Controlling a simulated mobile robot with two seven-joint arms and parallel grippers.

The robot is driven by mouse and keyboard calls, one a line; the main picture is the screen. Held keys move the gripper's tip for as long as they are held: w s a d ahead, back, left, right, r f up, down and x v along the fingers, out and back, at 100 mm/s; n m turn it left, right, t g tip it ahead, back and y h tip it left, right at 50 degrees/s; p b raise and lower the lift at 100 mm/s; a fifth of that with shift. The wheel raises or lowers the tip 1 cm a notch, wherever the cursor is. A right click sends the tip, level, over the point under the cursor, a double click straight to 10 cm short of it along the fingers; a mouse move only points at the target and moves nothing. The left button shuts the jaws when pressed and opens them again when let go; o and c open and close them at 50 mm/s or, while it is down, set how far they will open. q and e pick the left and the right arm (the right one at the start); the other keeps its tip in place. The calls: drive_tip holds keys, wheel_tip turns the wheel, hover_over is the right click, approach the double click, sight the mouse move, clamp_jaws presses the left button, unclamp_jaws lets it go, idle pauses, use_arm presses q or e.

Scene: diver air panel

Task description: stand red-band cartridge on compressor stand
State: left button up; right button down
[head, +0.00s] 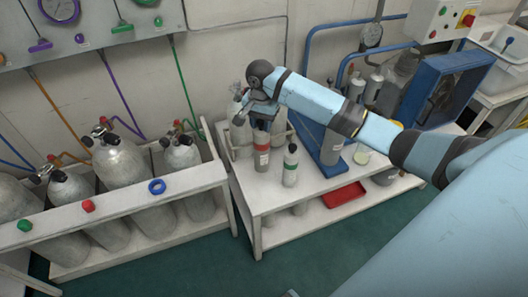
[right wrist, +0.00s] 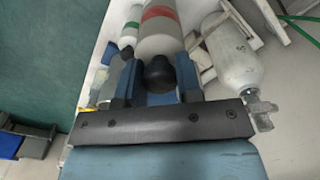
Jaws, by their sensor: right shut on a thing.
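The red-band cartridge (head: 262,158) is a grey cylinder with a red band near its top. My right gripper (head: 262,119) comes down over it from above and is shut on its top. In the right wrist view the cartridge (right wrist: 157,40) has a black cap, which sits between the blue fingers of the gripper (right wrist: 158,80). The cartridge looks upright, at the white compressor stand's top (head: 273,203). I cannot tell whether its base touches the surface. A green-band cartridge (head: 290,168) stands just to its right, apart from it. My left gripper is not in view.
A white rack with grey bottles (head: 240,130) stands close behind the cartridge. A blue tray (head: 325,150) and the blue-framed compressor fan (head: 440,90) are to the right. A red tray (head: 344,195) lies on the lower shelf. Large cylinders (head: 120,165) stand in a white rack at left.

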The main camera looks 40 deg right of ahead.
sight(261, 155)
wheel_tip(261, 155, down, 9)
drive_tip(key=shift+f+b, duration=0.2)
drive_tip(key=shift+b, duration=0.45)
wheel_tip(261, 155, down, 5)
drive_tip(key=shift+r+b, duration=0.1)
drive_tip(key=shift+b, duration=0.35)
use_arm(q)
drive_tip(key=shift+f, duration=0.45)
use_arm(e)
drive_tip(key=c, duration=0.8)
unclamp_jaws()
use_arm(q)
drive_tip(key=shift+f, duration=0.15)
